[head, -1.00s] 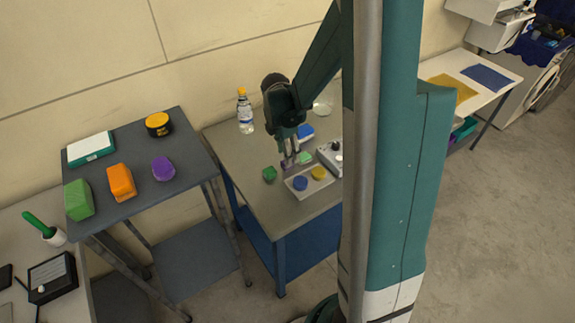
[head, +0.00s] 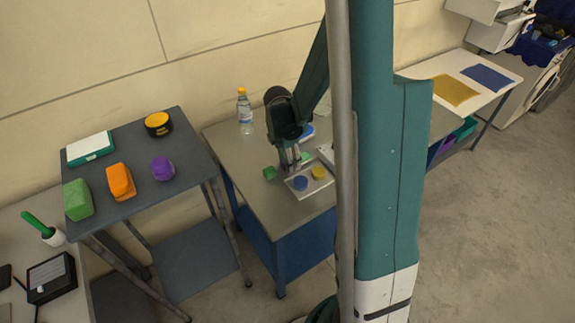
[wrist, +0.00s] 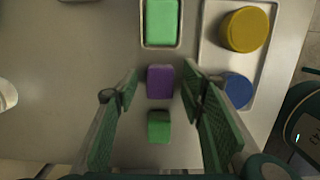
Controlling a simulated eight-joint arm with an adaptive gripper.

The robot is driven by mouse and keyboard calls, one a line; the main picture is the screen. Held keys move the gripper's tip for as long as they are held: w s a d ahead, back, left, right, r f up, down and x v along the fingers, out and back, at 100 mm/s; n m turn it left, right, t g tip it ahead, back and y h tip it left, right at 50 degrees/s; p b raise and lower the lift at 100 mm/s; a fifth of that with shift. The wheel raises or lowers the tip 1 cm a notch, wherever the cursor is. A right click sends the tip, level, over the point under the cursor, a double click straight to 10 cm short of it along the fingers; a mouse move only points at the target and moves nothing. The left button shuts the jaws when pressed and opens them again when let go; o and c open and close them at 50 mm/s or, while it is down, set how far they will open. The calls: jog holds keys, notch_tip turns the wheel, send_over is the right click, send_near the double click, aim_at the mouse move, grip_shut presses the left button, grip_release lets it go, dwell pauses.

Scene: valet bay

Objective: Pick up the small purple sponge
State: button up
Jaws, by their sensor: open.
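The small purple sponge (wrist: 160,82) lies on the grey metal table in the wrist view. It sits between the two spread fingers of my gripper (wrist: 160,76), with a gap on each side. My gripper is open and empty, pointing down. In the head view my gripper (head: 290,166) is over the table by the small tray, and its fingers hide the small purple sponge.
A small green block (wrist: 159,126) lies close to the purple sponge. A green piece (wrist: 161,22) sits in a tray beyond. A tray (wrist: 209,50) at right holds yellow and blue round pieces. A bottle (head: 245,112) stands at the back of the table.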

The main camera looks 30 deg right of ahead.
jog(key=shift+f, duration=0.25)
dwell(0.4)
jog(key=c, duration=0.8)
